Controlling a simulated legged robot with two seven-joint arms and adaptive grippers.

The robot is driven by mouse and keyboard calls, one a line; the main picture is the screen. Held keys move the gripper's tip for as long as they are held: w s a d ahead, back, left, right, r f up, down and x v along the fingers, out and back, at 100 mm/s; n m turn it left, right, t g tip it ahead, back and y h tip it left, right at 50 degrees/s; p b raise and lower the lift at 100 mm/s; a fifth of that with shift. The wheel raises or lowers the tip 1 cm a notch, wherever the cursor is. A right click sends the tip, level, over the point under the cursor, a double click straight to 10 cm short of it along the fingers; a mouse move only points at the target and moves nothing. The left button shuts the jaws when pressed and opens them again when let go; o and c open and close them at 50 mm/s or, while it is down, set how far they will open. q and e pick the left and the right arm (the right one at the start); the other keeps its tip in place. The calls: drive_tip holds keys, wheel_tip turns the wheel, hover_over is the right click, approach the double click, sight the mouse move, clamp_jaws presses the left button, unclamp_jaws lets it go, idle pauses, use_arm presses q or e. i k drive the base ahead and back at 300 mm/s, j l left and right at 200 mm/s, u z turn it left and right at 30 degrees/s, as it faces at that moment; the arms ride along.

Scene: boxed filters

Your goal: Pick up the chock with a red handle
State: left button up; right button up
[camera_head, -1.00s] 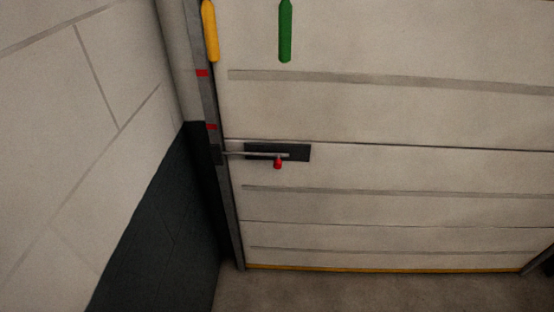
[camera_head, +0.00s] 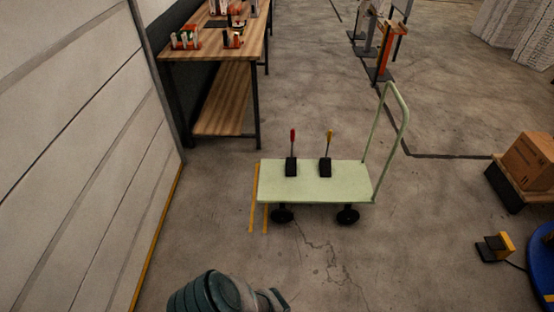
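The chock with a red handle (camera_head: 291,166) stands on the left half of a pale green cart's deck (camera_head: 345,190). It has a black base, and its red-tipped handle points up. A similar chock with a yellow handle (camera_head: 325,167) stands to its right, a small gap apart. A part of my own arm shows at the bottom edge, left of the middle. Neither gripper shows, so I see nothing of their fingers.
A wooden workbench (camera_head: 222,45) with small boxes stands behind the cart to the left. A panelled wall or door (camera_head: 80,150) runs along the left. A carton (camera_head: 530,160) sits on a low platform at the right. Concrete floor in front of the cart is clear.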

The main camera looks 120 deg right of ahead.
sight(291, 162)
drive_tip(key=z, duration=3.95)
drive_tip(key=u, duration=0.4)
drive_tip(key=i+l+u, duration=0.2)
drive_tip(key=u, duration=0.2)
drive_tip(key=i+l+u, duration=0.5)
drive_tip(key=l+u, duration=0.25)
